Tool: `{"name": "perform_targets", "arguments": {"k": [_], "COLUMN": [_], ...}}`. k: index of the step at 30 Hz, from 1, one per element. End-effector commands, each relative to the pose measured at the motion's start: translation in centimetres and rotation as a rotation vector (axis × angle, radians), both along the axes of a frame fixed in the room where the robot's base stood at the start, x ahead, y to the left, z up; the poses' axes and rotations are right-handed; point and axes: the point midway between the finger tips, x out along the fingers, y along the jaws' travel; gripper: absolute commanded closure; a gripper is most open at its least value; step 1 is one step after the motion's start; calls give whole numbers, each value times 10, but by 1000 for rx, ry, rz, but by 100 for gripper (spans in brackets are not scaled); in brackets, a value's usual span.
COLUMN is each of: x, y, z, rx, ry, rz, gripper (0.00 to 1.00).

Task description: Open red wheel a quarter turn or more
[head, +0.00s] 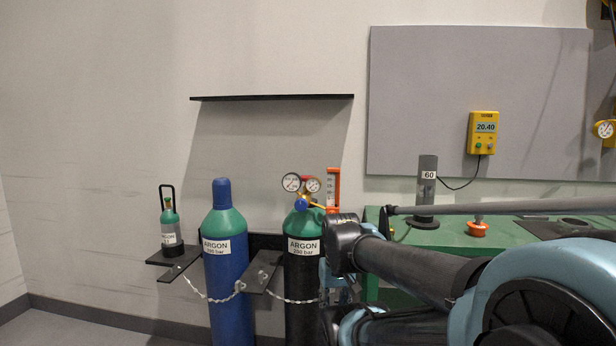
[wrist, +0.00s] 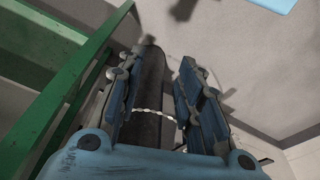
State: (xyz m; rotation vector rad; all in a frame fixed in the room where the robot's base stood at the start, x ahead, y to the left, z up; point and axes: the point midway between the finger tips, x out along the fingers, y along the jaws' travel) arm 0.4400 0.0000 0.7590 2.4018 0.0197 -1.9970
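No red wheel shows clearly. In the head view, a small red part (head: 307,178) sits between the gauges of a brass regulator, too small to tell whether it is a wheel. The regulator, with a blue knob (head: 301,204), is on top of the black, green-shouldered argon cylinder (head: 303,262). My gripper is mostly hidden behind my arm in the head view. In the wrist view my gripper (wrist: 160,66) is open, its blue-padded fingers apart. A dark cylinder (wrist: 150,100) shows beyond and between them; I cannot tell whether they touch it.
A blue argon cylinder (head: 229,285) stands to the left, chained like the black one. A small green cylinder (head: 171,230) is on a shelf. A green bench (head: 440,238) at right carries a grey post (head: 427,190) and an orange knob (head: 478,228). A black shelf (head: 272,97) hangs above.

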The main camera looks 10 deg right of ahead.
Motion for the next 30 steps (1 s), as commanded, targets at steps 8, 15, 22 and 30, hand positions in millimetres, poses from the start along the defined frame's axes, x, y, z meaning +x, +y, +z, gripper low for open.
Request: {"name": "perform_targets", "arguments": {"k": [8, 15, 22, 30], "x": [-6, 36, 105, 190], "y": [0, -1, -1, 7], "z": [9, 75, 169, 267], "rx": [-1, -15, -39, -66], "ry": [-11, -7, -12, -39], "rz": [-6, -108, -284, -490], "gripper": [37, 33, 33, 33]}}
